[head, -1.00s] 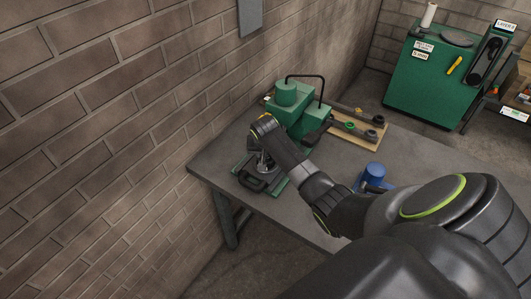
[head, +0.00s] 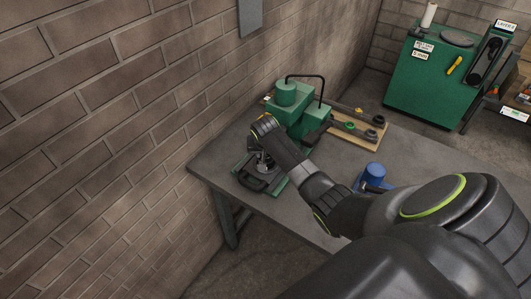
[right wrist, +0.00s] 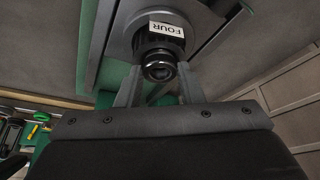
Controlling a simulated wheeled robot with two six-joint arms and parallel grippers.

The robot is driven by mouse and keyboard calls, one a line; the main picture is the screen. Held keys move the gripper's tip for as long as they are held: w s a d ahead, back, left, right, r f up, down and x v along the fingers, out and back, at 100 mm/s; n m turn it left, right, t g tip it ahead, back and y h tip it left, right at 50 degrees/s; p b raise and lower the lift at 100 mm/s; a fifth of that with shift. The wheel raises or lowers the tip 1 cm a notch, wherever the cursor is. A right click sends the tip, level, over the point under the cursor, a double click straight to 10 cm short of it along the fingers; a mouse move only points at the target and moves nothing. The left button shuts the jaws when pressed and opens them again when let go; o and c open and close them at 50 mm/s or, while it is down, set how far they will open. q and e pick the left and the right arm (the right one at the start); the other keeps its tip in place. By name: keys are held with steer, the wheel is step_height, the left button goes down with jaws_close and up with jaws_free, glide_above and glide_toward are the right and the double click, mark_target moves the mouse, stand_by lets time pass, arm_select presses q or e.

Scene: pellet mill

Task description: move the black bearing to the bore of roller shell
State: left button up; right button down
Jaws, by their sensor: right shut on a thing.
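My right gripper (right wrist: 158,88) is shut on the black bearing (right wrist: 160,70), a small shiny dark ring between its two fingertips. Just beyond the bearing is a dark ribbed cylinder, probably the roller shell (right wrist: 140,40), with a white label reading "FOUR". A grey round flange surrounds it. The bearing lines up closely with this cylinder, but I cannot tell whether it is inside the bore. In the head view my right gripper (head: 264,164) is over a green plate at the table's near left corner; the arm hides most of the bearing and shell. My left gripper is not in view.
A green machine with a black bar handle (head: 290,110) stands just behind my gripper. A wooden board (head: 350,138) with several rings lies to its right. A blue object (head: 374,174) stands on the grey table (head: 405,168). A brick wall runs along the left.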

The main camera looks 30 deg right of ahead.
steer(key=shift+f, duration=0.1)
steer(key=shift+f, duration=0.2)
steer(key=shift+r, duration=0.35)
jaws_free()
stand_by(0.7)
stand_by(0.3)
steer(key=v, duration=0.9)
stand_by(0.8)
